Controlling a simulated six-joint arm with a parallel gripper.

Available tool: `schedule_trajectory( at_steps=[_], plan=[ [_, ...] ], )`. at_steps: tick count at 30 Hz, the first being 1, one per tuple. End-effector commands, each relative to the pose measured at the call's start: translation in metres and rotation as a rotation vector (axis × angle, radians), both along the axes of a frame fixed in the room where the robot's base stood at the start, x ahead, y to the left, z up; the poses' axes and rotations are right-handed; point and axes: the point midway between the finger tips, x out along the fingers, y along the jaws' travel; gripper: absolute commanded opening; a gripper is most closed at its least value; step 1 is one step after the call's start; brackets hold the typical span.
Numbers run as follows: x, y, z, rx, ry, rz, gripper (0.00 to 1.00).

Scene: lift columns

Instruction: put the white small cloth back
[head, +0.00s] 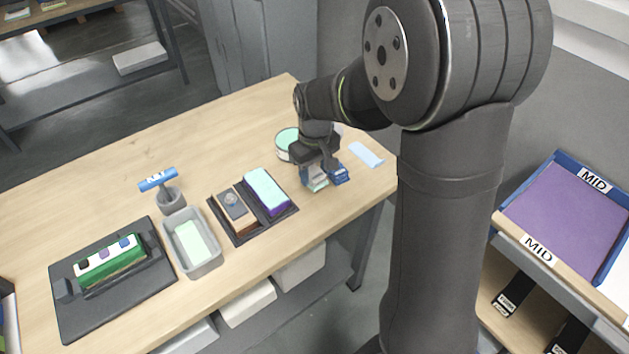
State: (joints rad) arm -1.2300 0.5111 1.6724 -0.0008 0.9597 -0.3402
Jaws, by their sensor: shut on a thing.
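My gripper (325,178), with blue fingertips, is over the right part of the wooden table near its front edge. It is shut on a small pale cloth, the white small cloth (317,185), which shows as a whitish, slightly green patch at the fingers. The fingers and wrist hide most of it, and I cannot tell whether it touches the table. A light blue flat cloth (366,154) lies to the right of the gripper. A round tin with a mint-green top (287,139) stands behind the gripper, partly hidden.
A dark tray (240,238) holds a brown block (236,209) and a mint-topped purple block (266,190).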

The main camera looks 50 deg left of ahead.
Motion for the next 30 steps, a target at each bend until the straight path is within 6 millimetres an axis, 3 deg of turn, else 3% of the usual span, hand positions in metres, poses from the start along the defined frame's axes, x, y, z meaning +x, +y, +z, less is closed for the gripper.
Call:
schedule_trajectory(
  at_steps=[9, 21, 22, 24, 25, 30],
  plan=[
    [-0.001, 0.0, -0.038, -0.003, 0.001, 0.0, 0.19],
    [0.0, 0.0, -0.044, -0.001, 0.0, 0.0, 0.19],
    [0.0, 0.0, -0.044, 0.0, 0.0, 0.0, 0.48],
    [0.0, 0.0, -0.043, 0.0, 0.0, 0.0, 0.62],
    [0.0, 0.0, -0.043, 0.0, 0.0, 0.0, 0.66],
    [0.0, 0.0, -0.043, 0.0, 0.0, 0.0, 0.66]
  ],
)
